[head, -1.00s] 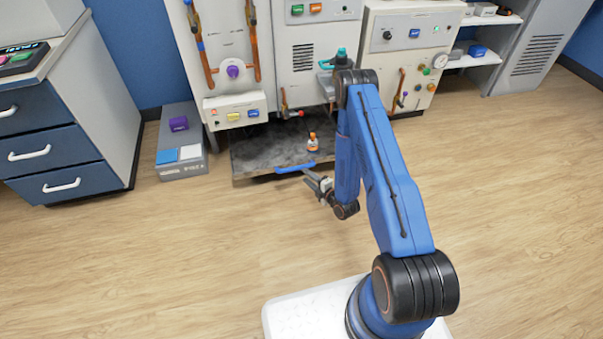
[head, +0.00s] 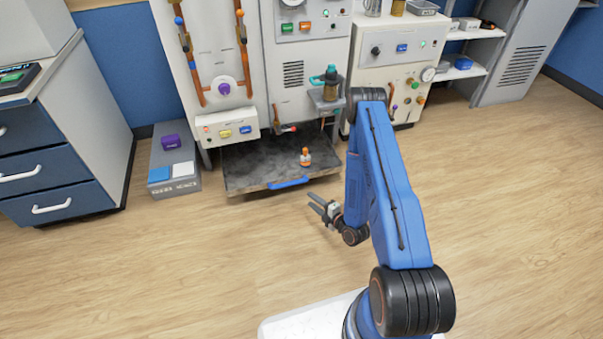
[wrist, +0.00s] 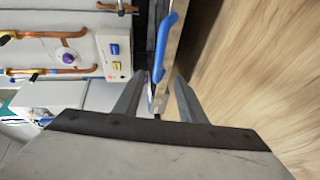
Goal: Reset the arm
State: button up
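My gripper (head: 319,204) hangs low over the wood floor, just right of and in front of a dark tray (head: 245,167) with a blue handle (head: 288,183). Its two fingers are spread apart with nothing between them. The wrist view also shows my gripper (wrist: 160,92) open, with the blue handle (wrist: 165,45) beyond the fingertips and apart from them. My arm is bent down from the elbow, its blue links reaching out from the base.
A small orange-and-white object (head: 306,157) stands on the tray. A grey box (head: 174,160) with a purple block sits to the left, near blue drawers (head: 45,175). Machine cabinets (head: 305,65) stand behind. A bottle (head: 330,88) rests on a small shelf. The front floor is clear.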

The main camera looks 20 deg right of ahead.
jog(key=w+d+r+m+g+h, duration=0.1)
jog(key=w+r+m+g, duration=0.1)
jog(key=w+r, duration=0.5)
jog(key=w+d+r+m+g+h, duration=0.1)
jog(key=w+d+r+h, duration=0.1)
jog(key=r, duration=0.9)
jog(key=s+d+r+m+g+h, duration=0.1)
jog(key=s+r+m+h, duration=0.15)
jog(key=r, duration=0.75)
jog(key=s+d+r+m+g+h, duration=0.1)
jog(key=s+r+m, duration=0.25)
jog(key=r, duration=0.55)
jog(key=s+a+r+m+g, duration=0.15)
jog(key=s+r+m, duration=0.55)
jog(key=s+r, duration=0.8)
jog(key=s+a+r+m+g, duration=0.1)
jog(key=s+a+r+m, duration=0.1)
jog(key=s, duration=1)
jog(key=s+a+r+m+g, duration=0.1)
jog(key=s+r+m+g, duration=0.1)
jog(key=s, duration=1)
jog(key=shift+s+a+r+m, duration=0.35)
jog(key=shift+a+m, duration=0.05)
jog(key=shift+m, duration=0.4)
